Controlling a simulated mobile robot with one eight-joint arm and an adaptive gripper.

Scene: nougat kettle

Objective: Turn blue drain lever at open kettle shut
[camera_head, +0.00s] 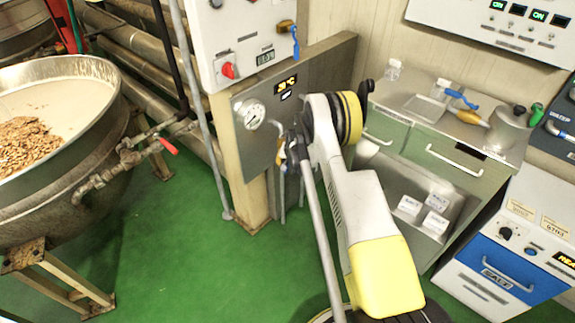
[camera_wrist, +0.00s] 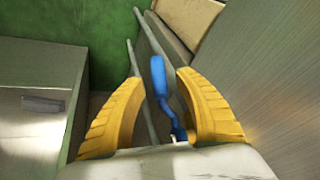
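A blue lever (camera_wrist: 159,82) with a bent arm shows in the wrist view, with a brass-coloured part (camera_wrist: 181,137) at its lower end. My gripper (camera_wrist: 158,90) is open, with its yellow ribbed fingers on either side of the lever. A gap shows on the left; I cannot tell whether the right finger touches the lever. In the head view my arm largely hides the gripper, in front of the grey panel with the gauge (camera_head: 252,113). The open kettle (camera_head: 75,172) stands at the left, holding a brown, lumpy mass. A red-handled valve (camera_head: 167,146) is on its pipe.
Another blue handle (camera_head: 295,42) hangs on the white control box (camera_head: 240,50). A steel cabinet (camera_head: 420,150) with small tools stands right of my arm. A blue-fronted machine (camera_head: 505,262) is at lower right. Green floor (camera_head: 175,260) is clear between kettle and arm.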

